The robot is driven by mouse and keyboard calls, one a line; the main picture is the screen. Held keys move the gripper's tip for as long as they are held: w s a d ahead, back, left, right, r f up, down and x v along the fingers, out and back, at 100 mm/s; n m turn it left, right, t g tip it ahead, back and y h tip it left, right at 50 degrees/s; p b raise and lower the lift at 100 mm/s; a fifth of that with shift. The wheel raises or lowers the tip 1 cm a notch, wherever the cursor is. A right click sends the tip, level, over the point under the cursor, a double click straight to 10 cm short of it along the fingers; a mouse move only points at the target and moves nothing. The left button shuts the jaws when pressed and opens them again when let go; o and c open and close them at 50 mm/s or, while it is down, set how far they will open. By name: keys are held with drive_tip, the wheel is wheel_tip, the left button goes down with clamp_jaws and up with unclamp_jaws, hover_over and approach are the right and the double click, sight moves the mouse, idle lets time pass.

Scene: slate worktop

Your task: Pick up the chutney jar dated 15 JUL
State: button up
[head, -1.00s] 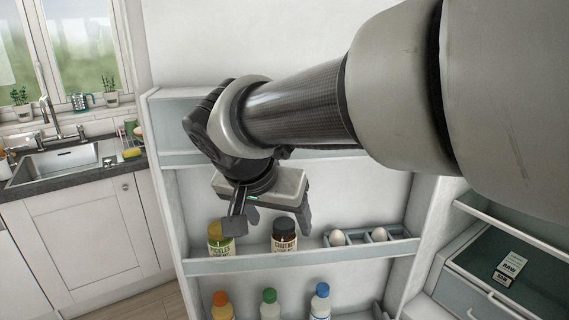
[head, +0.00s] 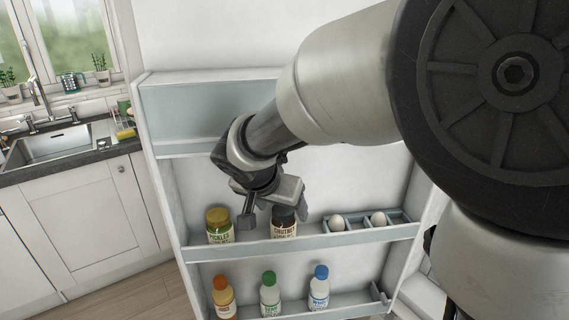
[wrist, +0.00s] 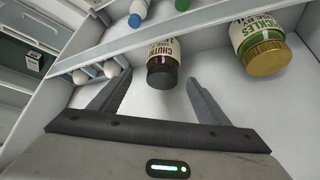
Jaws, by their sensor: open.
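The chutney jar (head: 284,229) has a dark lid and a cream label, and stands on the middle shelf of the fridge door. The label reads as chutney, but its date is too small to read. It also shows in the wrist view (wrist: 162,62), just ahead of and between the finger lines. My gripper (head: 277,208) is open and empty in front of the jar and a little above it, partly covering the lid. In the wrist view my gripper's two fingers (wrist: 158,95) are spread, with the jar beyond their tips.
A pickles jar (head: 219,226) with a gold-green lid stands left of the chutney jar. An egg holder (head: 352,226) with eggs is to the right. The shelf's front rail (head: 200,254) crosses in front. Orange, green and blue-capped bottles (head: 270,294) stand on the shelf below.

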drive_tip(key=x, duration=0.5)
drive_tip(key=shift+s+a+f, duration=0.15)
drive_tip(key=shift+a+f, duration=0.1)
drive_tip(key=c, duration=1.4)
